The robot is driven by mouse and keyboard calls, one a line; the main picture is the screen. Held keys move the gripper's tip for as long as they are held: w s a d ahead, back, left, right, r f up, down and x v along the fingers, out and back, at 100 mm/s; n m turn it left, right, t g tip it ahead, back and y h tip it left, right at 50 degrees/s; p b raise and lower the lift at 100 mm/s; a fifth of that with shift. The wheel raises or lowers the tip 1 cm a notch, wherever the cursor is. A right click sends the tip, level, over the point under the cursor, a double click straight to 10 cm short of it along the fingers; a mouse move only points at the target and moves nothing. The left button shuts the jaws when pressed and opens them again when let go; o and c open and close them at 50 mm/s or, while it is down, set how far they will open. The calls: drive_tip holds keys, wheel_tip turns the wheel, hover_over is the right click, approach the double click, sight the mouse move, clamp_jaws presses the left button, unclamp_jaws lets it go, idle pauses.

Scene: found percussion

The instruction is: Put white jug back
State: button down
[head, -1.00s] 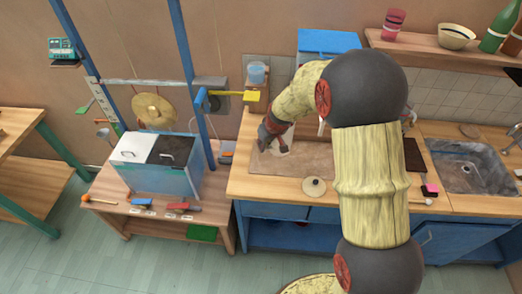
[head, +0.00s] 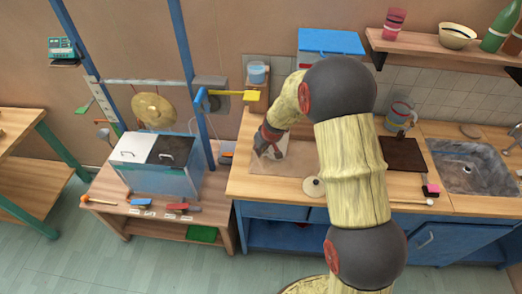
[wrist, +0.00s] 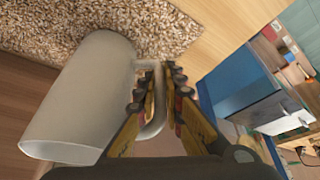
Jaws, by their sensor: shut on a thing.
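The white jug (wrist: 85,95) fills the left of the wrist view, its open rim toward the lower left and its handle toward my gripper. My gripper (wrist: 160,85) is shut on the jug's handle. In the head view my gripper (head: 267,143) is over the left part of the counter, by the tan mat (head: 297,163). The jug is mostly hidden by my gripper there. The speckled mat also shows beside the jug in the wrist view (wrist: 150,22). I cannot tell whether the jug touches the mat or counter.
A round lid (head: 313,187) lies at the mat's front right. A dark board (head: 402,154), a striped mug (head: 400,113) and the sink (head: 467,168) are to the right. A blue post (head: 188,75) and a yellow lever (head: 232,94) stand at the left.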

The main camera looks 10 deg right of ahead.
drive_tip(key=c, duration=2.4)
unclamp_jaws()
drive_tip(key=shift+f, duration=0.2)
drive_tip(key=o, duration=0.5)
drive_tip(key=shift+r, duration=0.1)
drive_tip(key=shift+r, duration=0.1)
